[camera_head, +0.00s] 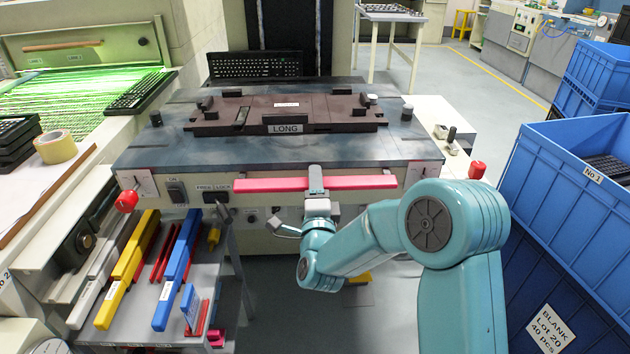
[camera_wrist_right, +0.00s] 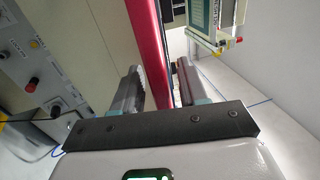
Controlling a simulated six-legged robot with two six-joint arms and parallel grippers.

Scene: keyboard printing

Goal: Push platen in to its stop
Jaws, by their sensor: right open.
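The platen (camera_head: 250,153) is a flat blue-grey plate on the machine, with a brown fixture (camera_head: 285,112) labelled LONG on top. A pink-red bar (camera_head: 265,185) runs along the front of the machine, below the platen's front edge. My right gripper (camera_head: 316,178) is at the middle of this bar. In the right wrist view, my right gripper (camera_wrist_right: 160,88) is open, with the red bar (camera_wrist_right: 152,40) passing between its two fingers. Whether the fingers touch the bar cannot be told. My left gripper is not in view.
A black keyboard (camera_head: 255,65) stands behind the fixture. Red knobs (camera_head: 127,200) and (camera_head: 476,170) flank the machine's front, beside a FREE/LOCK switch (camera_head: 222,196). Blue crates (camera_head: 570,170) stand at right. A tool shelf (camera_head: 150,320) with coloured bars is at lower left.

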